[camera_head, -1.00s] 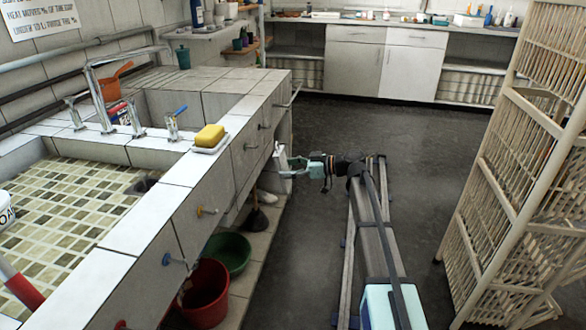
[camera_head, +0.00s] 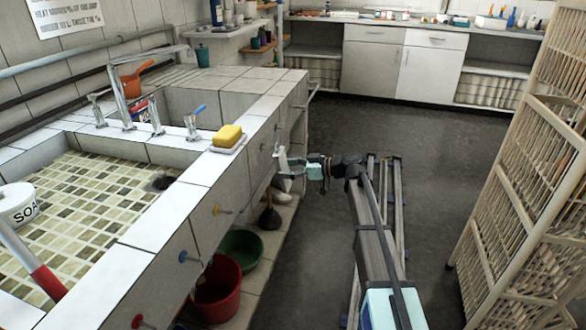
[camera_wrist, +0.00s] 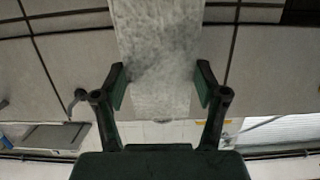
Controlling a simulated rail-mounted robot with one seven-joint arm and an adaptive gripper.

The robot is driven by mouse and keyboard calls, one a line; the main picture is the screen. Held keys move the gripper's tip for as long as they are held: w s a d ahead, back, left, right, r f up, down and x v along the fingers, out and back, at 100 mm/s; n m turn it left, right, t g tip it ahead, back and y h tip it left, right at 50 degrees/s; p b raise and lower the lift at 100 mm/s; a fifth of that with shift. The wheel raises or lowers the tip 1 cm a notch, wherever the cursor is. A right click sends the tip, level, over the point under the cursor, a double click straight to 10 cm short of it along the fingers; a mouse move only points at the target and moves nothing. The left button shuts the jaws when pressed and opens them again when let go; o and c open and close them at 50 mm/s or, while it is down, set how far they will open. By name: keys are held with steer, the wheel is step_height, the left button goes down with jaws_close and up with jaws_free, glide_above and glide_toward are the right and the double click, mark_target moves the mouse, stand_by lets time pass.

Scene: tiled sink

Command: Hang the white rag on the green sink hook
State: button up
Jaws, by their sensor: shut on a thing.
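The white rag (camera_head: 283,160) hangs from my gripper (camera_head: 290,172) beside the tiled sink's front face (camera_head: 235,185), near its far end. In the wrist view the rag (camera_wrist: 155,45) is a pale strip between the two dark fingers of my gripper (camera_wrist: 160,88), with tiles behind it. My gripper is shut on the rag. On the sink front I see a yellow hook (camera_head: 221,210), a blue hook (camera_head: 188,257) and a red hook (camera_head: 143,321). I cannot make out a green hook; the rag and gripper cover part of the front. Contact between rag and sink is unclear.
A yellow sponge (camera_head: 228,136) lies on the sink edge. A red bucket (camera_head: 217,290), a green basin (camera_head: 242,248) and a plunger (camera_head: 270,215) stand below the sink. A tall slatted rack (camera_head: 520,200) stands at right. The floor (camera_head: 410,135) between is clear.

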steer(key=shift+a, duration=0.35)
steer(key=shift+w+a+f+b, duration=0.2)
steer(key=shift+a+f+b, duration=0.4)
steer(key=shift+b, duration=0.3)
steer(key=o, duration=1.2)
